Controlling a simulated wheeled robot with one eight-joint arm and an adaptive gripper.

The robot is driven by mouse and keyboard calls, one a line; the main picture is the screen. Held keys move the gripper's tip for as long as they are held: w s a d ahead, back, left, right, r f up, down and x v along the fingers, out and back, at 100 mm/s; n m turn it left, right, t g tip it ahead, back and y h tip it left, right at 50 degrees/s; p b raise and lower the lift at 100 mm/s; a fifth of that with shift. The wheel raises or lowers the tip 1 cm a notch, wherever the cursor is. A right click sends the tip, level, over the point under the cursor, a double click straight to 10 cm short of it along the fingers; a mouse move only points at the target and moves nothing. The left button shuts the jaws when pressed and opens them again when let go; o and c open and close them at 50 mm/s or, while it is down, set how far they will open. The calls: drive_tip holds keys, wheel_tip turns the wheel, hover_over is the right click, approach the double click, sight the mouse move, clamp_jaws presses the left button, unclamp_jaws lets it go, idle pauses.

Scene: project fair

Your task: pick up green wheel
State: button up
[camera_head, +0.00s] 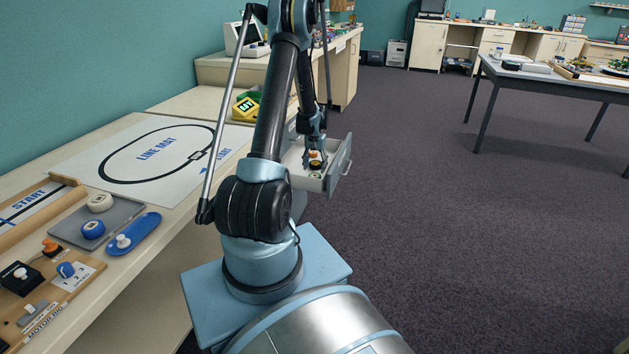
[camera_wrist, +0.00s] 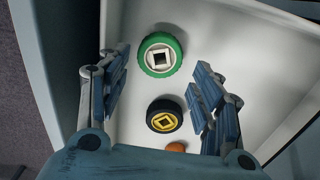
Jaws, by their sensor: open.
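The green wheel (camera_wrist: 160,54) lies flat in a white open drawer (camera_wrist: 255,75), with a pale hub and a dark square hole. My gripper (camera_wrist: 158,85) is open above the drawer, its fingers on either side and nothing held between them. The green wheel is beyond the fingertips, toward the top of the wrist view.
A black wheel with a yellow hub (camera_wrist: 164,116) lies nearer, between the fingers. An orange piece (camera_wrist: 176,147) is partly hidden beside my gripper. The drawer walls stand close around. A workbench with a line mat (camera_head: 150,155) is at left; open carpet (camera_head: 430,230) is at right.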

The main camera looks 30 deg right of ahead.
sight(315, 174)
drive_tip(key=shift+s+a+f, duration=0.1)
drive_tip(key=shift+f, duration=2.4)
drive_tip(key=c, duration=0.6)
